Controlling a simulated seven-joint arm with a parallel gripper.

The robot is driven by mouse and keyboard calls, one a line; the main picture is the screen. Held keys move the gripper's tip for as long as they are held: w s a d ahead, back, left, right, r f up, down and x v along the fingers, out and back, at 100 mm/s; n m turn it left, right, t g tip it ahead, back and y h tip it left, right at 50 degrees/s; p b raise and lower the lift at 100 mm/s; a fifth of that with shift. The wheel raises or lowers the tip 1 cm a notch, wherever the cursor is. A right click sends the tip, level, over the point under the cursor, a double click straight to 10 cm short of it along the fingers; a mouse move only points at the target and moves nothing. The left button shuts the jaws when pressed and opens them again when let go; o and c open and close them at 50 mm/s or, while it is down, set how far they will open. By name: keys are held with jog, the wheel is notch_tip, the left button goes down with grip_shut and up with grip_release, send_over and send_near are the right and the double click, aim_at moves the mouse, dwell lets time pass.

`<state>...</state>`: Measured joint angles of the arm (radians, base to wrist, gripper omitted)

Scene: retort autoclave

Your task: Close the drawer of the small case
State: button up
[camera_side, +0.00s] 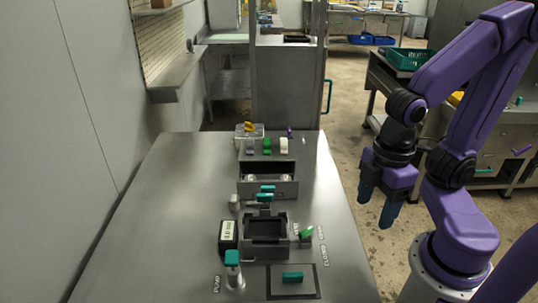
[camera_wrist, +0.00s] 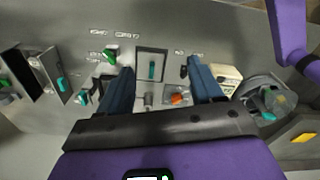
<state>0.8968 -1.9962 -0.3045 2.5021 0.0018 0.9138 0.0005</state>
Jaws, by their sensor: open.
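The small case (camera_side: 268,165) is a dark box toward the far part of the bench in the side view. Its drawer (camera_side: 285,189) stands out toward the camera, open, with a grey front and a teal handle (camera_side: 267,188). Small pale items show inside it. In the wrist view the drawer (camera_wrist: 48,72) is at the left edge, with its teal handle (camera_wrist: 61,84) facing right. My gripper (camera_side: 377,205) hangs open and empty off the bench's right side, well apart from the drawer. Its two blue fingers also show in the wrist view (camera_wrist: 160,68).
Just in front of the drawer are a teal-tipped lever (camera_side: 264,198) and a black-rimmed recess (camera_side: 266,229). A display (camera_side: 228,234), a teal-topped post (camera_side: 233,268) and a green switch (camera_side: 306,233) stand nearby. The bench's left side (camera_side: 165,230) is clear.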

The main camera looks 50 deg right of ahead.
jog(key=shift+w, duration=0.1)
jog(key=c, duration=0.5)
jog(key=w, duration=0.1)
jog(key=w+a+n, duration=0.1)
jog(key=w, duration=0.1)
jog(key=shift+w+f+n+t+h, duration=0.2)
jog(key=shift+w+n+t+h, duration=0.05)
jog(key=shift+n+t+h, duration=0.05)
grip_shut()
jog(key=n+t+h, duration=0.2)
jog(key=n+h, duration=0.1)
jog(key=n, duration=1)
send_near(268, 187)
jog(key=shift+w+d+f, duration=0.1)
jog(key=shift+d+f, duration=0.1)
jog(key=shift+f, duration=1.55)
jog(key=shift+w+d+f, duration=0.15)
jog(key=shift+f, duration=1.55)
